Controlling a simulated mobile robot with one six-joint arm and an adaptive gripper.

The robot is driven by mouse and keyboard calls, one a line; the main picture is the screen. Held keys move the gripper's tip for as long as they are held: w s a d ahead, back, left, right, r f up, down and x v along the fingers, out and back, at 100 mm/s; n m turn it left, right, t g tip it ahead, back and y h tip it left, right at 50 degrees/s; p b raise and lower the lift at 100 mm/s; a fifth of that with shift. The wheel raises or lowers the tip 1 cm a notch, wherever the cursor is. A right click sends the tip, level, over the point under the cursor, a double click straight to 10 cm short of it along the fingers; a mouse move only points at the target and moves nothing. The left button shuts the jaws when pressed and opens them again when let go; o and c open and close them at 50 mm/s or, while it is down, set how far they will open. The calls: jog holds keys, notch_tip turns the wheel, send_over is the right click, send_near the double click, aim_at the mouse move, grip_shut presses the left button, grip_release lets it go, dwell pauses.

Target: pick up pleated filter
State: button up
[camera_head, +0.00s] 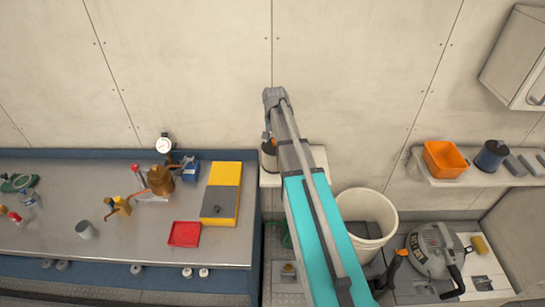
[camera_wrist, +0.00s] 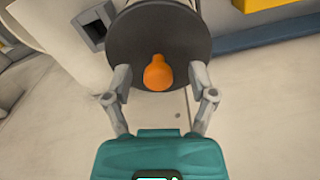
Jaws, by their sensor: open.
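My gripper (camera_wrist: 160,74) is open in the wrist view, with its two fingers apart. A dark round thing with an orange knob-like part (camera_wrist: 158,74) lies in view beyond and between the fingertips. I cannot tell whether it touches them, or whether it is the pleated filter. In the head view my arm hides the gripper's jaws. A small grey and orange thing (camera_head: 268,150) shows partly behind the arm's far end, on a pale ledge.
The left workbench (camera_head: 130,225) carries a yellow and grey box (camera_head: 222,192), a red tray (camera_head: 185,234), a copper pot (camera_head: 160,180) and small bottles. A white bucket (camera_head: 367,215) stands right of my arm. An orange bin (camera_head: 444,159) sits on the right shelf (camera_head: 470,178). The wall is close behind.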

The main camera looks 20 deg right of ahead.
grip_shut()
dwell(0.4)
jog(key=shift+r, duration=0.15)
notch_tip(320, 180, up, 3)
jog(key=p, duration=0.3)
jog(key=s+d+r+p, duration=0.8)
jog(key=s+r+p, duration=0.1)
jog(key=s+p, duration=0.1)
jog(key=shift+s+r, duration=0.35)
jog(key=shift+s, duration=0.45)
jog(key=shift+f, duration=0.15)
